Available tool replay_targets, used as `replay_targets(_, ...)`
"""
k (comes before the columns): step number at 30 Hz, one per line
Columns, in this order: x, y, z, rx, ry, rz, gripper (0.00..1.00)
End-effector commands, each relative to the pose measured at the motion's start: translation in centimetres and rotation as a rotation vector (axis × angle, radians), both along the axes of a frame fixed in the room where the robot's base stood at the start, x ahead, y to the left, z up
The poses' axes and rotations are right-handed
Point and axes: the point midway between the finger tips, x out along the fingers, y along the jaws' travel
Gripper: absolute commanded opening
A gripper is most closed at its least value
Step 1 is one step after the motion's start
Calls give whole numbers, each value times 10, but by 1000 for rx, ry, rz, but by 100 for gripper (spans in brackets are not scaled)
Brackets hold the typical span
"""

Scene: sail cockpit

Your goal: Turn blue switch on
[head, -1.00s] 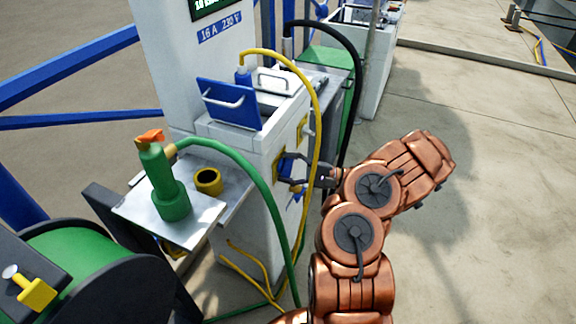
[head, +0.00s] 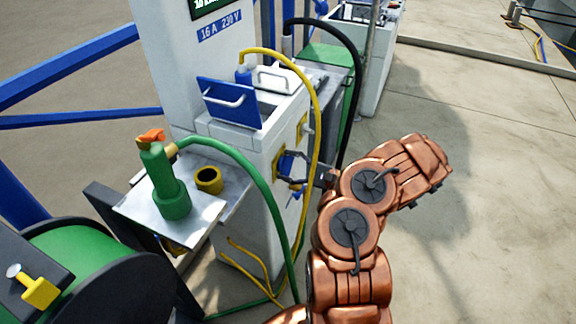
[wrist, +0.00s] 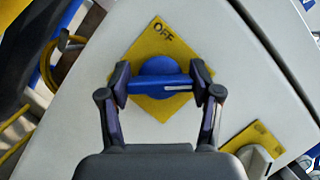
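The blue switch (wrist: 160,68) is a round knob with a bar handle on a yellow plate (wrist: 150,104) marked OFF, on the side of the white pedestal. In the wrist view its bar lies nearly level, with a white mark on its right half. OFF reads above the knob. My gripper (wrist: 160,85) has one fingertip at each end of the bar, and both appear to touch it. In the head view my gripper (head: 291,168) is at the pedestal's side and largely covers the switch.
A grey-white knob (wrist: 256,160) on another yellow plate sits at lower right in the wrist view. In the head view a yellow hose (head: 317,110) hangs close by my gripper, with a green hose (head: 262,190) to the left. Open floor lies right.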

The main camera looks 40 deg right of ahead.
Motion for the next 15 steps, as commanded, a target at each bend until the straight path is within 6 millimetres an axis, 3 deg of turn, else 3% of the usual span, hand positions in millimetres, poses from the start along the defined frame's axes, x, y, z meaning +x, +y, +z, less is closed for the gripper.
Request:
replay_targets(6,0,0,0,0,-2,1,88)
replay_targets(15,0,0,1,0,-3,2,88)
